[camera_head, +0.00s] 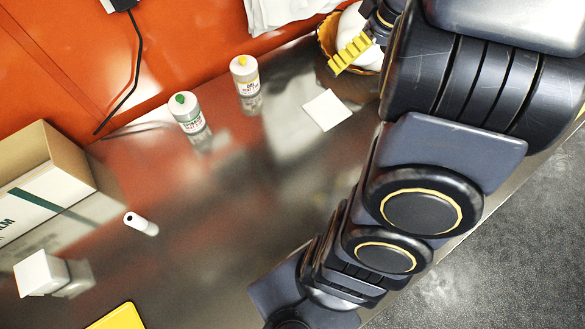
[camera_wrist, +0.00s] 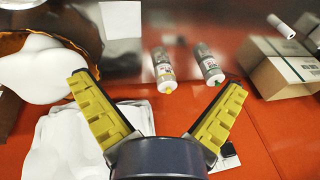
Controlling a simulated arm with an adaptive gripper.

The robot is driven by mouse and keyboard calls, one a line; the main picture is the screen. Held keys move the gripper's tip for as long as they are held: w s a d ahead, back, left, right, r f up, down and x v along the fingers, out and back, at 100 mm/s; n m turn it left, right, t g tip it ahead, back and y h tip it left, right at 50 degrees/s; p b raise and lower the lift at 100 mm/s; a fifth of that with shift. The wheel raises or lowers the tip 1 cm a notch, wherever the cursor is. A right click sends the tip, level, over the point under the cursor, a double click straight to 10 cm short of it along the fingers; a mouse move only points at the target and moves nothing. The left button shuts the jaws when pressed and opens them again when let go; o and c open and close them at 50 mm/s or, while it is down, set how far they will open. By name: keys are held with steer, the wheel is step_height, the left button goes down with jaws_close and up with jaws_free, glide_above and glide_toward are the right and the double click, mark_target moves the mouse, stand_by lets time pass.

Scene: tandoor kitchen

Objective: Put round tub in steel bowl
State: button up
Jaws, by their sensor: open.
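My gripper (camera_wrist: 156,86) is open and empty, its yellow fingers spread wide in the wrist view. In the wrist view the same rim (camera_wrist: 85,50) and white mass (camera_wrist: 40,72) are left of the fingers. I cannot make out a round tub or a steel bowl for certain in either view. My arm hides the right part of the counter.
Two capped bottles (camera_head: 187,113) (camera_head: 246,76) stand near the orange wall. A white square (camera_head: 327,109) lies on the metal counter (camera_head: 270,190). A cardboard box (camera_head: 55,180), white block (camera_head: 38,273), small white roll (camera_head: 140,222) and yellow item (camera_head: 118,318) are left. White cloth (camera_wrist: 80,140) is beside the bowl.

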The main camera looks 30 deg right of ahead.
steer(key=s+a+r+g, duration=0.1)
steer(key=a+r, duration=0.1)
steer(key=a, duration=0.6)
steer(key=s+a+r+g, duration=0.1)
steer(key=s+a+r, duration=0.1)
steer(key=a, duration=0.6)
steer(key=s+a+g+h, duration=0.1)
steer(key=s+a+h, duration=0.1)
steer(key=s+a, duration=0.4)
steer(key=s+r, duration=0.1)
steer(key=s, duration=0.2)
steer(key=shift+s+a+g, duration=0.2)
steer(key=shift+s+g, duration=0.1)
